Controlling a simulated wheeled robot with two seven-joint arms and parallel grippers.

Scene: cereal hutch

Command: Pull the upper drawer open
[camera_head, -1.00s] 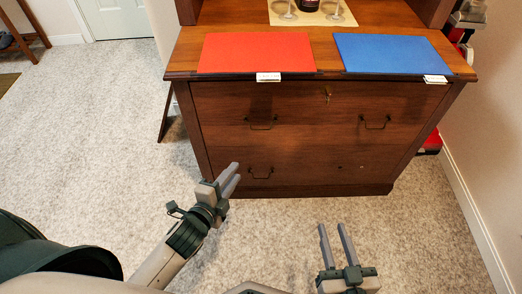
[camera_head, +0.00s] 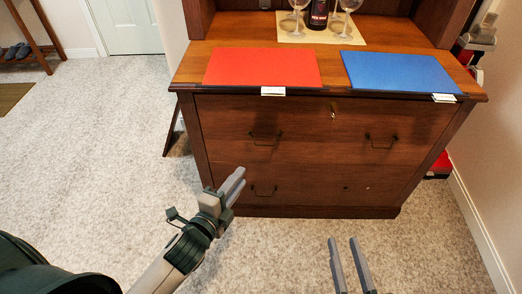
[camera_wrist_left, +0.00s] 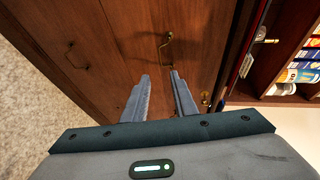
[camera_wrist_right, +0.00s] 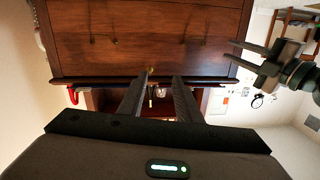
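The upper drawer (camera_head: 310,120) of the brown wooden cabinet is shut. It has a left handle (camera_head: 265,138), a right handle (camera_head: 382,141) and a small key (camera_head: 333,115) at top middle. My left gripper (camera_head: 240,181) is open and empty, low in front of the cabinet's left side. In the left wrist view, the upper drawer's left handle (camera_wrist_left: 166,47) lies ahead of the fingertips, apart from them. My right gripper (camera_head: 342,240) is open and empty, low in front of the cabinet. The right wrist view shows the drawer upside down beyond its fingers (camera_wrist_right: 159,78).
The lower drawer (camera_head: 310,185) has one handle (camera_head: 264,190) and bare holes at right. A red mat (camera_head: 262,68) and a blue mat (camera_head: 398,72) lie on the top, with white tags over the front edge. Glasses and a bottle (camera_head: 317,14) stand behind. Carpet in front is clear.

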